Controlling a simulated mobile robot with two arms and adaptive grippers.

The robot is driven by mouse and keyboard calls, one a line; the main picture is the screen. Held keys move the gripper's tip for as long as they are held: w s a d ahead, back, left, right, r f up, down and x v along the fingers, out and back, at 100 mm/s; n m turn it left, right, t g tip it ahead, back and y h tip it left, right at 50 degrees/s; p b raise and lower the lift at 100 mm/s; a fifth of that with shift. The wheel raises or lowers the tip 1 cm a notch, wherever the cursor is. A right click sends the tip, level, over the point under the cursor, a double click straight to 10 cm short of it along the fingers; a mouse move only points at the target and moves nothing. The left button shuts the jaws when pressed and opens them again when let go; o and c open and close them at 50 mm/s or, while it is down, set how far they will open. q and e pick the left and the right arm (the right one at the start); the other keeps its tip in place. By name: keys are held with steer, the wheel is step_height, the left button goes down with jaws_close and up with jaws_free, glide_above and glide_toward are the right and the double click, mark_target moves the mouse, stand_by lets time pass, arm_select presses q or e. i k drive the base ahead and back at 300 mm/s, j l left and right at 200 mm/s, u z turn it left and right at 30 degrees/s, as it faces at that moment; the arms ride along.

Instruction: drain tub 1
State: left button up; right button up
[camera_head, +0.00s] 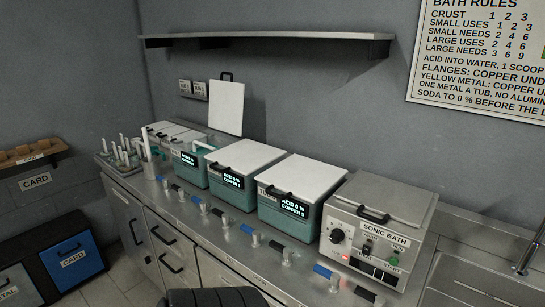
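Three teal tubs stand in a row on the metal counter. The leftmost tub (188,165) has a display that seems to read acid 0 %, with small text I cannot read surely. A white panel with a dark handle, seemingly its raised lid (225,108), stands upright behind it. The middle tub (232,190) and the right tub (285,219) have shut white lids and acid 0 % displays. Blue-handled valves (205,195) and black-handled valves (217,212) line the counter's front edge. Tub numbers are not clearly legible. Neither gripper shows.
A grey sonic bath (376,232) stands right of the tubs, beside a sink (470,285). Cups and tools (125,150) crowd the counter's left end. A shelf (265,38) hangs above. A black ribbed shape (213,298) shows at the bottom.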

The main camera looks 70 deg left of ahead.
mark_target(179, 190)
steer(key=u, duration=2.8)
steer(key=i+j+z, duration=0.3)
steer(key=j, duration=0.3)
steer(key=i+j+z, duration=0.15)
steer(key=j, duration=0.2)
steer(key=i+j+z, duration=0.15)
steer(key=j, duration=0.15)
